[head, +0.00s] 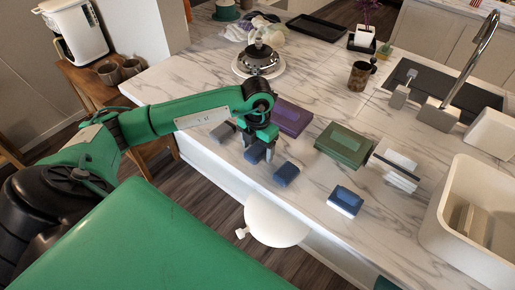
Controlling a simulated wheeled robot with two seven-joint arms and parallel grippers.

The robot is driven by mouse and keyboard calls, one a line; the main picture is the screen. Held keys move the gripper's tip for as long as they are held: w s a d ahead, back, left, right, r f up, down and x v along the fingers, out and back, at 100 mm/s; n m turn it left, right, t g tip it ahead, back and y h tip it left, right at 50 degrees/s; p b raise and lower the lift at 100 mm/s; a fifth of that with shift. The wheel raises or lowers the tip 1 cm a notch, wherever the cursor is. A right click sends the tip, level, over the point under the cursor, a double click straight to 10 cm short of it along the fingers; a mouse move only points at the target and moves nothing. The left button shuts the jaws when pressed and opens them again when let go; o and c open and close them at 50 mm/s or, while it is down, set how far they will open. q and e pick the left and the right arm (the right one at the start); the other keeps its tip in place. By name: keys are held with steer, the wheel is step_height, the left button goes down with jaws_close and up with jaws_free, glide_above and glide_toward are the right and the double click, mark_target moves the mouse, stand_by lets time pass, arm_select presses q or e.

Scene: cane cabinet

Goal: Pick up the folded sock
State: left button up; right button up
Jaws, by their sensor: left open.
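Small dark folded bundles that look like folded socks lie along the front edge of the marble counter. One is a grey bundle (222,132), one a dark blue bundle (254,154), and one a navy bundle (286,174). I cannot tell which one the task means. My left gripper (259,150) points down from the green arm, open, right over the middle dark blue bundle. Its fingers partly hide that bundle, and I cannot tell whether they touch it. The navy bundle lies just to the right, apart from the gripper. My right gripper is not in view.
A purple box (290,117), a green box (344,144), a white-and-grey stack (396,166) and a blue-topped white block (345,200) lie on the marble counter (320,102). A white basin (475,225) stands at right. A white round stool (274,222) is below the edge.

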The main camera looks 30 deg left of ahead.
arm_select(q)
steer(key=c, duration=1)
steer(key=shift+c, duration=0.2)
steer(key=shift+r, duration=0.15)
